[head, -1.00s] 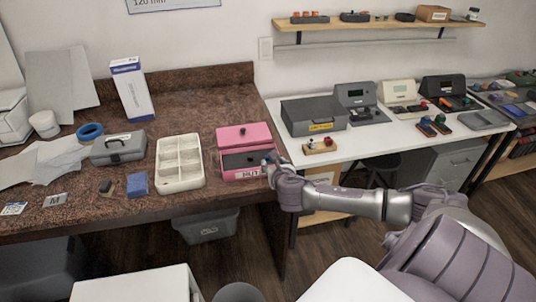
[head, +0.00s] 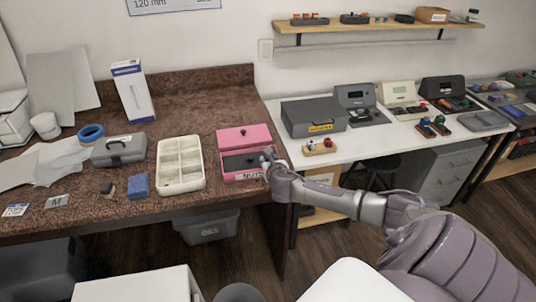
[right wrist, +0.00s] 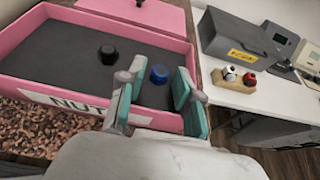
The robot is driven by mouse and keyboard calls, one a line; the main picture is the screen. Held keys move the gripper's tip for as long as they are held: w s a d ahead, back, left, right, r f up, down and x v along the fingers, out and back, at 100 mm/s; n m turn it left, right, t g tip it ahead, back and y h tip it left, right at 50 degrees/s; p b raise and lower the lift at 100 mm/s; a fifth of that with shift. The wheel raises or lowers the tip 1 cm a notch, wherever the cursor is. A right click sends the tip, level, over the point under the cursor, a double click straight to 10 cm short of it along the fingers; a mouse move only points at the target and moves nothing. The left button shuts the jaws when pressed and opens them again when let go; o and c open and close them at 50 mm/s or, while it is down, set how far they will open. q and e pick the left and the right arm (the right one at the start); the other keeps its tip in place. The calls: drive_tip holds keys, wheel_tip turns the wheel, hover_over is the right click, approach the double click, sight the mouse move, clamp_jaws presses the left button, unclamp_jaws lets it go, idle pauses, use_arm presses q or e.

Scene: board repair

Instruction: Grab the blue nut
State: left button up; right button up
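The blue nut (right wrist: 159,74) lies on the dark floor of the pink box (right wrist: 22,62), near its front right corner in the right wrist view. A black nut (right wrist: 107,54) lies to its left, apart from it. My right gripper (right wrist: 157,92) is open and empty over the front edge of the box, its teal-padded fingers spread. The blue nut shows between the fingertips; I cannot tell whether they touch it. In the head view the right gripper (head: 268,158) is at the right end of the pink box (head: 230,178). My left gripper is not in view.
A pink lid (head: 243,139) with a dark knob is behind the box. A white compartment tray (head: 163,187) stands left of it. On the white table (head: 365,140) at right are a grey case (head: 314,114) and a wooden holder (head: 320,150) with coloured pieces.

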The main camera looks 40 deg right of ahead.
drive_tip(key=c, duration=0.5)
drive_tip(key=shift+o, duration=0.2)
drive_tip(key=shift+r, duration=0.1)
